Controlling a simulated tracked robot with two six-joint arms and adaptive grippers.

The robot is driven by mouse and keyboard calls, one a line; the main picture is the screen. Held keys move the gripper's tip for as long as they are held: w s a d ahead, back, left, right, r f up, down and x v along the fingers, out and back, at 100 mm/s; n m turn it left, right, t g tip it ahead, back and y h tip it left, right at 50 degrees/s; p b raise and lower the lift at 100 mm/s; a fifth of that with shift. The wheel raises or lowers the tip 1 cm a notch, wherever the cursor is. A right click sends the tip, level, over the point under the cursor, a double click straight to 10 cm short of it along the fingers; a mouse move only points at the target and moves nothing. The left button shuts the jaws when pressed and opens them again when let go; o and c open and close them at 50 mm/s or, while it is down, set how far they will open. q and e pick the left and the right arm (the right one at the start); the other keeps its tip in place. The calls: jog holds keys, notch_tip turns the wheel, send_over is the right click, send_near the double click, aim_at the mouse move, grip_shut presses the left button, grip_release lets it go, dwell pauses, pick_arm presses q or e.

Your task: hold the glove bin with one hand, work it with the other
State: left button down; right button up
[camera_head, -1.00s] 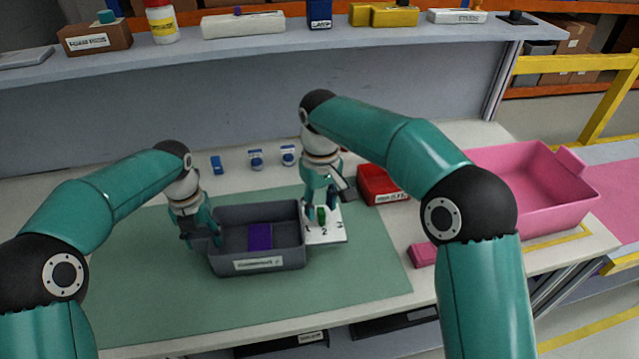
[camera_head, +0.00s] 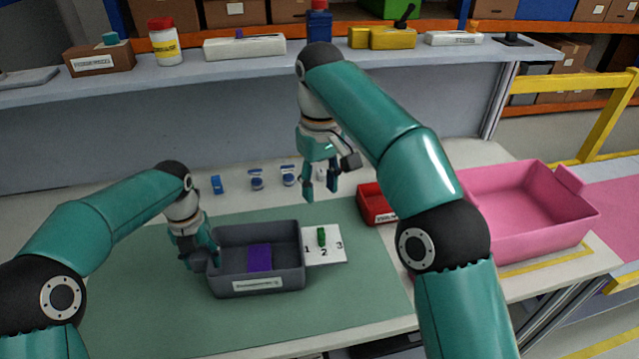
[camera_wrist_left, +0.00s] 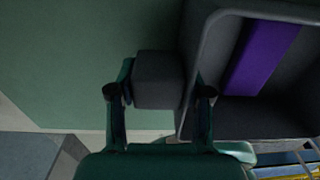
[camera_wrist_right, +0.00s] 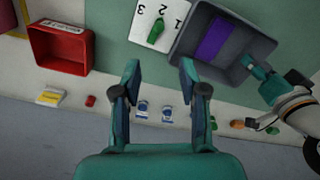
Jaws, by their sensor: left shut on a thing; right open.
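The glove bin is a dark grey open tray (camera_head: 220,283) with a label on its front, standing on the green mat. A purple block (camera_head: 260,257) lies inside it. A white plate (camera_head: 335,258) marked 1, 2, 3 joins its right side, with a green knob (camera_head: 322,237) near the 2; both also show in the right wrist view. My left gripper (camera_head: 207,254) is shut on the bin's left side; the left wrist view shows a grey block-shaped grip (camera_wrist_left: 158,80) between the fingers. My right gripper (camera_head: 320,192) is open and empty, raised above and behind the plate.
A red box (camera_head: 376,205) stands right of the plate, and a large pink bin (camera_head: 530,210) stands farther right. Several small blue-marked items (camera_head: 256,180) sit behind the mat. A shelf (camera_head: 400,62) with containers runs along the back. The mat in front of the bin is clear.

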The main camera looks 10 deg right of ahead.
aim_at(322, 234)
jog(key=f+m, duration=0.3)
jog(key=f, duration=0.1)
jog(key=f+m, duration=0.3)
jog(key=f, duration=0.1)
jog(key=f+m, duration=0.4)
jog(key=f, duration=0.1)
jog(key=shift+s+d+f, duration=0.1)
jog(key=shift+s+d, duration=0.05)
jog(key=shift+s, duration=0.1)
dwell(0.5)
grip_shut()
